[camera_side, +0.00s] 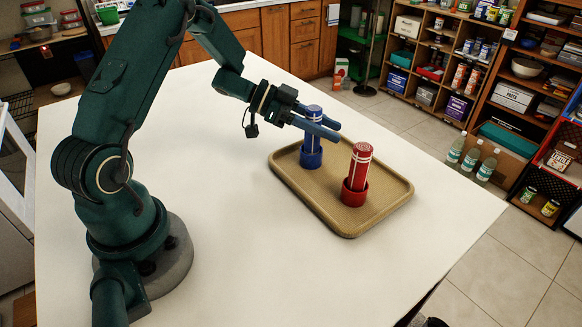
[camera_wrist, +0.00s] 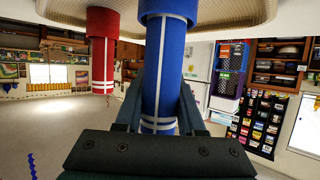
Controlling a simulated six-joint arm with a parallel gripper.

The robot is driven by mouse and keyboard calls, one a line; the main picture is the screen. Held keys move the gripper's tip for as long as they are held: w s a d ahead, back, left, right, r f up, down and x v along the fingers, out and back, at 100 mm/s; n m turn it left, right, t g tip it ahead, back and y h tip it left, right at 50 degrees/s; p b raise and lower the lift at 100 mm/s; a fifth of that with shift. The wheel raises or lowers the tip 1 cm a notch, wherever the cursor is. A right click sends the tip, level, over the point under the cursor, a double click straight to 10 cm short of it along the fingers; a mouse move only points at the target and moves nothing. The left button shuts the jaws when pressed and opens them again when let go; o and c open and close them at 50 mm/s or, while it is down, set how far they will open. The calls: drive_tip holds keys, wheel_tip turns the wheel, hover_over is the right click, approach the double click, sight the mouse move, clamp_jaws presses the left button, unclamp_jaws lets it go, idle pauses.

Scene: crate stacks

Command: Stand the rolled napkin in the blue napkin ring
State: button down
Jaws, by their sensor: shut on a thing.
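The rolled napkin (camera_wrist: 165,75) is blue with white stripes and stands upright. My gripper (camera_side: 325,129) has its fingers around the napkin's upper part, which shows blue above them in the side view (camera_side: 314,112). The blue napkin ring (camera_side: 311,158) stands on the tan tray (camera_side: 349,231). The napkin's lower end is inside the ring, which also shows at the top of the wrist view (camera_wrist: 168,7). The wrist view shows the fingers on both sides of the napkin. How deep the napkin sits is hidden.
A red rolled napkin (camera_side: 360,166) with white stripes stands upright in a red ring (camera_side: 354,192), close to the right of the blue pair on the same tray. The white table (camera_side: 240,240) is clear around the tray. Shelves stand beyond the table.

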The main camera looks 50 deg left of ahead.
drive_tip(key=shift+f, duration=0.6)
idle(0.3)
drive_tip(key=shift+c, duration=2.2)
unclamp_jaws()
drive_tip(key=shift+r, duration=0.1)
wheel_tip(320, 180, up, 9)
